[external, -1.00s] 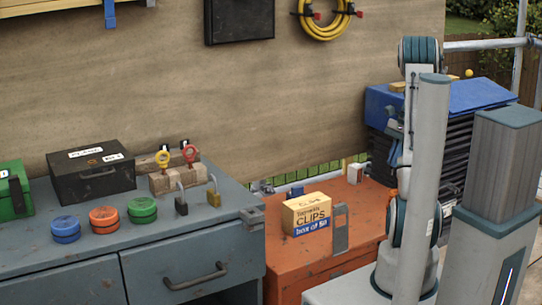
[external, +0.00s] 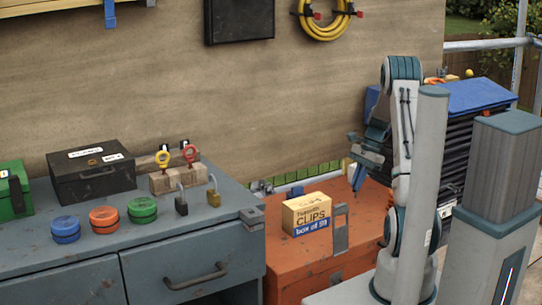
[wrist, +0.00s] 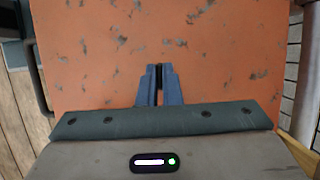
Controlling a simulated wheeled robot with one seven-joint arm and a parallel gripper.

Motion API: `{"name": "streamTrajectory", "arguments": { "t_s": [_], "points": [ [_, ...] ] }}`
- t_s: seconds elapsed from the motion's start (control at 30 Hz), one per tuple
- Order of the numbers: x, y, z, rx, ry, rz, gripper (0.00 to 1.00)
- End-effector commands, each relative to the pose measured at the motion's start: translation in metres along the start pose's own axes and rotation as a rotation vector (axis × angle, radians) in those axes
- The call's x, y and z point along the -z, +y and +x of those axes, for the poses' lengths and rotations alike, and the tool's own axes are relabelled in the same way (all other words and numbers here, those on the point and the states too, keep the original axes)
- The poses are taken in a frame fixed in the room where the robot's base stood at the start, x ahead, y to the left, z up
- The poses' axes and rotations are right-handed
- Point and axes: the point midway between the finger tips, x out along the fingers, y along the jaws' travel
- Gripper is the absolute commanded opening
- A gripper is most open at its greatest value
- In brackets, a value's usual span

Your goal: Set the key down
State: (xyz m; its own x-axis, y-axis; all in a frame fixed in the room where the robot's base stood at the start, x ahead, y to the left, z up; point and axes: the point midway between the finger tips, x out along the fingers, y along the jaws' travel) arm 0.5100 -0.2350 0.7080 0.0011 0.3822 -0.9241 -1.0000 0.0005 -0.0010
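A yellow-ringed key (external: 163,157) and a red-ringed key (external: 190,153) stand upright at a wooden block (external: 180,180) on the grey bench, at left in the external view. My gripper (external: 357,180) is far to their right, above the orange chest and pointing down. In the wrist view its blue fingers (wrist: 159,85) are close together with a narrow dark gap. Two padlocks, one dark (external: 181,205) and one brass (external: 213,197), stand in front of the block.
A clips box (external: 306,214) and a grey hasp (external: 341,230) are on the orange chest (external: 290,260). Blue, red and green round tins (external: 104,219), a black box (external: 92,175) and a green box (external: 14,195) are on the bench. The chest below my gripper looks clear.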

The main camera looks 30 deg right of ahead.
Motion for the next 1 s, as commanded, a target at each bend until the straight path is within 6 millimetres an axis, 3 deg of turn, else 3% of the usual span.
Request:
{"name": "streamTrajectory", "arguments": {
  "t_s": [0.1,0.47,0.5,0.57,0.87,1.0],
  "points": [
    [0.006,0.000,0.015,-0.001,-0.001,0.000,0.00],
    [0.007,0.000,0.018,-0.001,0.000,0.000,0.00],
    [0.007,0.000,0.017,0.000,0.000,-0.001,0.13],
    [0.007,0.000,0.017,0.000,0.000,0.000,0.27],
    [0.006,0.000,0.015,0.000,0.000,-0.001,0.27],
    [0.006,-0.001,0.001,0.003,0.002,-0.001,0.27]
  ]
}}
